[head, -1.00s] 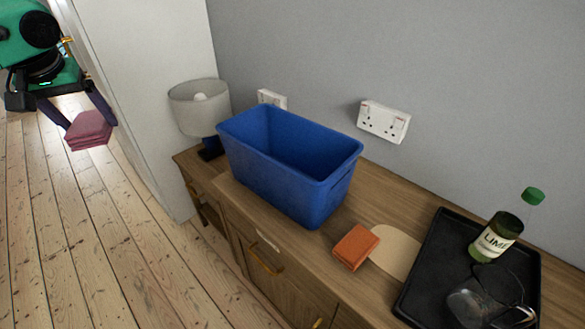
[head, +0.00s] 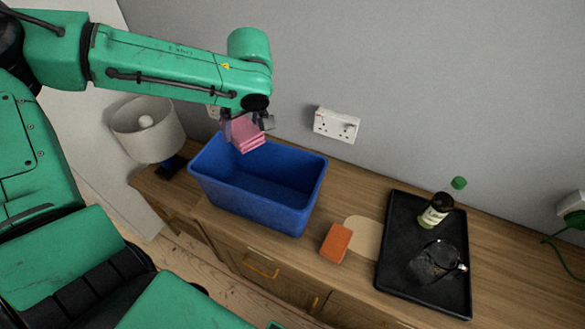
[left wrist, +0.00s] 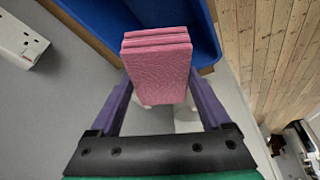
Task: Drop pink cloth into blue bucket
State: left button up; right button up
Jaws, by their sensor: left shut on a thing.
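The pink cloth (head: 246,134) is folded into a layered block. My left gripper (head: 238,132) is shut on it and holds it above the back left part of the blue bucket (head: 213,193). In the left wrist view the cloth (left wrist: 158,65) sits between the two purple fingers of the gripper (left wrist: 162,95), and the bucket (left wrist: 205,30) shows behind it. The bucket stands open and upright on the wooden cabinet, and the part of its inside that shows is empty. My right gripper is not in view.
A lamp (head: 148,127) stands left of the bucket. An orange block (head: 336,242) and a beige mat (head: 364,236) lie to its right. A black tray (head: 393,250) holds a bottle (head: 436,211) and a glass jug (head: 437,262). Sockets (head: 336,125) are on the wall behind.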

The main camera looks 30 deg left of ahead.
pick_arm(q)
jog(key=shift+d+f, duration=0.1)
jog(key=shift+d, duration=0.2)
notch_tip(320, 180, down, 6)
jog(key=b, duration=0.5)
jog(key=o, duration=1.2)
jog(key=shift+d, duration=0.1)
jog(key=shift+c, duration=0.2)
jog(key=b+v, duration=0.1)
jog(key=v, duration=1.4)
jog(key=shift+b, duration=0.3)
jog(key=shift+w, duration=0.15)
